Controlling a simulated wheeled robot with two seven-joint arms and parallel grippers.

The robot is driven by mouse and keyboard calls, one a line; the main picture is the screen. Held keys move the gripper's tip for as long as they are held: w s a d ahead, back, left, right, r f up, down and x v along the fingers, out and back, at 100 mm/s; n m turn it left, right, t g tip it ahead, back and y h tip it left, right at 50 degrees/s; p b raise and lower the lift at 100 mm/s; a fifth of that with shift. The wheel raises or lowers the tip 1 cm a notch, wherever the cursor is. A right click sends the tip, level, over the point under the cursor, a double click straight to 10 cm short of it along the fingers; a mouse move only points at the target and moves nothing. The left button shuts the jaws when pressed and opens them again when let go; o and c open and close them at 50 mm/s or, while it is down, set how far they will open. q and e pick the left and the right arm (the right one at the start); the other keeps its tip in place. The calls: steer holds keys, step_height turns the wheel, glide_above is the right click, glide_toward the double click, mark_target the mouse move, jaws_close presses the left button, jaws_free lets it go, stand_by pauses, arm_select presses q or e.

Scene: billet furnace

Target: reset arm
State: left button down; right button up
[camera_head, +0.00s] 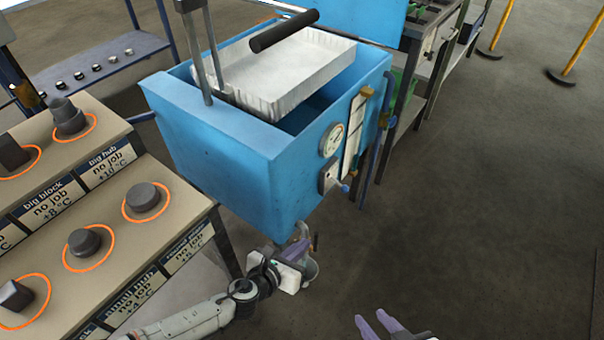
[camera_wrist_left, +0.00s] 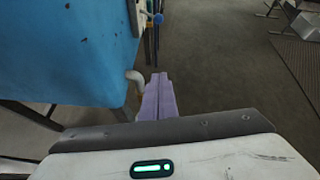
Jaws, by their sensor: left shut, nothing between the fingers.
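My left gripper (camera_head: 302,243) is low in front of the blue tank, near its bottom front corner. Its purple fingers are together and hold nothing. They also show side by side and closed in the left wrist view (camera_wrist_left: 159,95). My right gripper (camera_head: 375,322) is at the bottom edge of the head view. Its two purple fingertips stand apart, with nothing visible between them; the rest of it is cut off. The blue tank (camera_head: 215,150) stands behind my left gripper and fills the left of the wrist view (camera_wrist_left: 70,50).
A gauge (camera_head: 331,140) and valve are on the tank's side. At left, a stepped stand (camera_head: 150,165) holds several dark metal parts. Open floor (camera_head: 470,210) lies to the right.

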arm_select(q)
steer(key=s+a+r+n+y, duration=0.3)
steer(key=a+r+n, duration=0.1)
steer(key=n, duration=0.7)
steer(key=s+a+r+n+y, duration=0.2)
steer(key=a+r+n+y, duration=0.15)
steer(key=n, duration=0.65)
steer(key=s+a+r+n+g, duration=0.3)
steer(key=s+a+n, duration=0.4)
steer(key=s+n, duration=0.25)
steer(key=s+a+r+n+g, duration=0.3)
steer(key=s+a+n+g, duration=0.1)
steer(key=s+a+n, duration=0.6)
steer(key=w+d+f+m+t+h+p, duration=0.1)
steer(key=w+d+f+t, duration=0.3)
steer(key=d+f, duration=0.5)
steer(key=shift+m+t+h, duration=0.45)
steer(key=shift+t+h, duration=0.2)
steer(key=shift+t, duration=0.05)
steer(key=shift+a+r, duration=0.1)
